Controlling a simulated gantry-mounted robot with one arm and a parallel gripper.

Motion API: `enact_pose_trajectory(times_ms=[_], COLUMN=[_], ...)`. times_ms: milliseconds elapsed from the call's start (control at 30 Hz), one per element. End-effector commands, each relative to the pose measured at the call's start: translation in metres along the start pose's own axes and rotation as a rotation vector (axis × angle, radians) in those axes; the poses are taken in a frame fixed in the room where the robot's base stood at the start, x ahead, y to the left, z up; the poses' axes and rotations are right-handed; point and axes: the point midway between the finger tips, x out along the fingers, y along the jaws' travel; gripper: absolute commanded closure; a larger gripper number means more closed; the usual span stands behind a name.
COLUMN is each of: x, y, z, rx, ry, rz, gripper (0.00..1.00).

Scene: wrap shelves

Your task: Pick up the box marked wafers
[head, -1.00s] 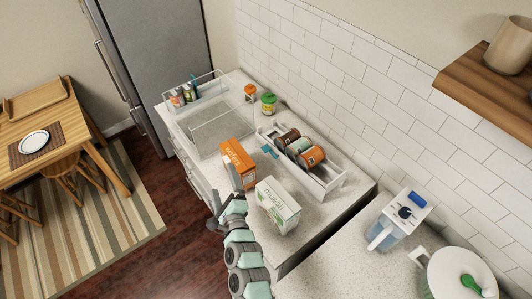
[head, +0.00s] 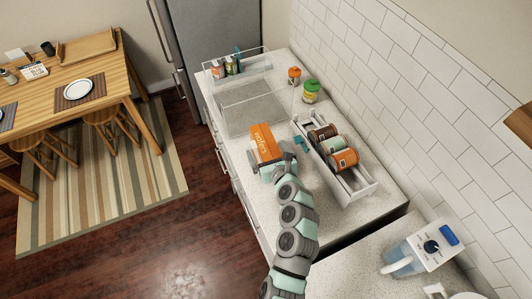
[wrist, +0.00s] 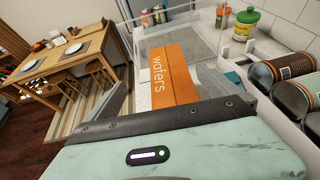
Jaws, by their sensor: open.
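The orange box marked wafers (head: 264,141) stands on the light speckled counter, near its front edge. In the wrist view the box (wrist: 173,74) fills the middle, with its lettering running lengthwise. My gripper (head: 275,166) is open at the near end of the box in the head view.
A green-lidded jar (head: 311,92) and an orange-lidded jar (head: 294,76) stand by the wall. A blue-and-white appliance (head: 424,246) is at front right.

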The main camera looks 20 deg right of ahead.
Motion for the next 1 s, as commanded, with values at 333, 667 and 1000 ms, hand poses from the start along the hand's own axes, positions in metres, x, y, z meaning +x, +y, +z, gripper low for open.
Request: enact_pose_trajectory(times_ms=[333,667,1000], x=[0.028,0.057,0.057], y=[-0.002,-0.003,-0.004], z=[-0.002,-0.004,-0.004], rx=[-0.002,-0.001,-0.001], ry=[0.001,0.000,-0.001], rz=[0.001,0.000,-0.002], gripper=[0.00,0.00,0.07])
